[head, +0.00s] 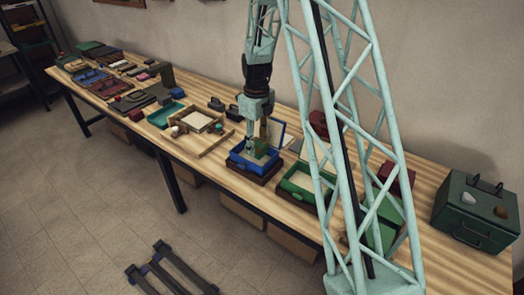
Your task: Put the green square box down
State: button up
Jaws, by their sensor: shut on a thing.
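My gripper (257,148) points down over an open blue box (240,161) near the middle of the long table. It is shut on a small olive-green piece (264,131), which seems to be the green square box; the fingers hide part of it. The lower end of the gripper is within the outline of the blue box. I cannot tell whether the held piece touches the box's inside.
An open green box (288,188) stands just right of the blue box. A wooden tray (215,143) lies to the left. A large dark green case (478,213) stands at the table's right end. Boxes crowd the left end; bare wood (215,165) shows along the front edge.

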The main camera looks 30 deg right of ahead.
aim_at(262, 151)
jog(key=shift+d, duration=0.35)
jog(key=shift+s+d, duration=0.1)
jog(key=shift+d, duration=0.35)
jog(key=shift+d+f, duration=0.2)
jog(key=shift+f, duration=1.65)
jog(key=shift+f+b, duration=0.5)
jog(key=shift+f, duration=0.1)
jog(key=o, duration=0.9)
jog(key=shift+r, duration=0.2)
